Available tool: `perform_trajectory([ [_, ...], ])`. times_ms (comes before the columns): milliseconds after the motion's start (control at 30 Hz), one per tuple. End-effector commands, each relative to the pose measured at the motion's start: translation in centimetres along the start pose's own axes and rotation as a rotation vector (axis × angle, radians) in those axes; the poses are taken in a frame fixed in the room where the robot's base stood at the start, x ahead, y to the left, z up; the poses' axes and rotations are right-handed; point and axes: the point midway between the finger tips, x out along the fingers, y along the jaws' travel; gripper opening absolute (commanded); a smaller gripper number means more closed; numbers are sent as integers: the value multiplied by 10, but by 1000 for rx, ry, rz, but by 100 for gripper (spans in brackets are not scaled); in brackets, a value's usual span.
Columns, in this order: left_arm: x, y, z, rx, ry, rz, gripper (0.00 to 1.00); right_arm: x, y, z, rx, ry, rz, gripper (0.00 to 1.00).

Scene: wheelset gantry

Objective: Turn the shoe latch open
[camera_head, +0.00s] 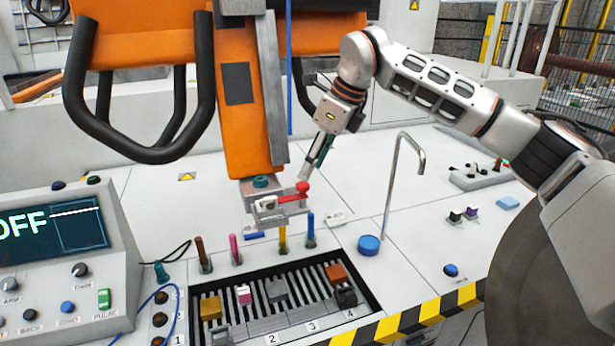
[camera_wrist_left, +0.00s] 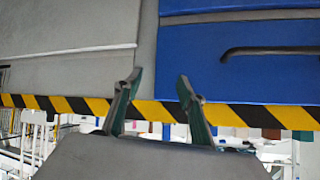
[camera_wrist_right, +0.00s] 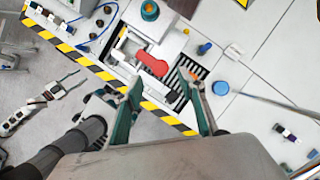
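The red shoe latch lever (camera_head: 292,194) sits on a pale metal shoe block (camera_head: 262,190) at the bottom of the orange gantry column. Its rounded red end points right in the head view. In the right wrist view the red lever (camera_wrist_right: 152,63) lies just ahead of the fingertips. My right gripper (camera_head: 307,174) reaches down from the upper right, close by the lever's red end. Its fingers are apart and empty in the right wrist view (camera_wrist_right: 162,80); contact cannot be told. My left gripper (camera_wrist_left: 158,80) is open and empty, outside the head view.
A slotted tray (camera_head: 375,306) with coloured blocks lies below the shoe. Several coloured pegs stand between them, including a pink one (camera_head: 235,250). A bent metal rod (camera_head: 391,190) rises at right, beside a blue round cap (camera_head: 369,245). A control console (camera_head: 70,255) stands left.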

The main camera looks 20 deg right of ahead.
Motion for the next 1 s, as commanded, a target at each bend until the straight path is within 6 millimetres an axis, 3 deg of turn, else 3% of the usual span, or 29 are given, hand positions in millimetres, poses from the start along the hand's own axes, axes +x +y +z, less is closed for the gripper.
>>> perform_trajectory([
  [300,-4,-4,5,1,-18,-6,40,43,0,0,0,0,2,40],
  [667,-2,-2,3,-15,-17,-11,40,50,0,0,0,-1,0,40],
  [700,-2,-2,2,-15,-16,-11,40,50,0,0,0,-1,0,37],
  [833,-1,-3,0,-15,-13,-12,40,50,0,0,0,-1,0,4],
  [1000,-1,-4,1,-11,-13,-12,40,50,0,0,1,-1,0,2],
])
